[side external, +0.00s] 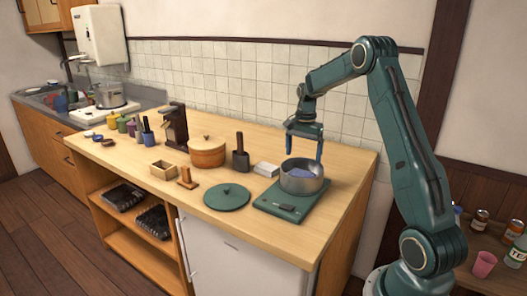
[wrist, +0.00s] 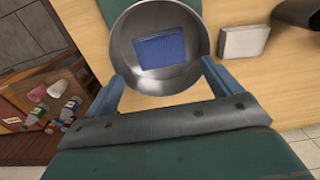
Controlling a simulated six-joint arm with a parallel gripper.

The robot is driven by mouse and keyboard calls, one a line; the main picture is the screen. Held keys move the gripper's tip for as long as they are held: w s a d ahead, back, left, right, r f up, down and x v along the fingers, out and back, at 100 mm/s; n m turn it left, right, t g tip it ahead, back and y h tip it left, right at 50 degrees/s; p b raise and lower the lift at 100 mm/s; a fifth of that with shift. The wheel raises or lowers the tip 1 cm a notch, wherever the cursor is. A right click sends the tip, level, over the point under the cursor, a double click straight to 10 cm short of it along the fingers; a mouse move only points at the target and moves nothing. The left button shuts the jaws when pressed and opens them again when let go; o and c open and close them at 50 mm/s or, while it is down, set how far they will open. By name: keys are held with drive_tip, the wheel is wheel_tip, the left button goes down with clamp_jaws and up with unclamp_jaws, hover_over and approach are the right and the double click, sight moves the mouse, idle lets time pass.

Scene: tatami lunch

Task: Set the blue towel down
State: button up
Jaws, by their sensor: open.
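The blue towel (wrist: 163,51) lies folded flat inside a round metal pot. It also shows as a blue patch inside the pot in the side view (side external: 299,175). The metal pot (side external: 302,184) stands on a green scale (side external: 278,207) at the right of the counter; its wall also shows in the wrist view (wrist: 134,75). My gripper (side external: 303,157) is open above the pot, pointing down. In the wrist view its two blue fingers are spread wide near the pot's near rim, with nothing between them.
A white block (side external: 266,169) and a dark utensil holder (side external: 240,160) stand left of the pot. A green lid (side external: 227,197) lies in front, and a wooden tub (side external: 207,152) stands further left. The counter's (side external: 348,176) right end is clear.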

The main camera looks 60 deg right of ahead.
drive_tip(key=shift+r, duration=2.25)
drive_tip(key=shift+a+r, duration=0.1)
drive_tip(key=s+a+r+n+t+h, duration=0.1)
drive_tip(key=s+a+r+n, duration=0.25)
drive_tip(key=a+r, duration=0.45)
drive_tip(key=s+a+r+n+t, duration=0.1)
drive_tip(key=s+a+r+n, duration=0.3)
drive_tip(key=a, duration=0.8)
drive_tip(key=s+a+f+n+t+y, duration=0.1)
drive_tip(key=s+a+f+n+t, duration=0.1)
drive_tip(key=s+a+n, duration=0.8)
drive_tip(key=s+a+t, duration=0.1)
drive_tip(key=s+a, duration=0.1)
drive_tip(key=s, duration=0.2)
drive_tip(key=shift+s+a+f+t, duration=0.2)
drive_tip(key=shift+s+a+t, duration=0.1)
drive_tip(key=shift+s+a, duration=0.1)
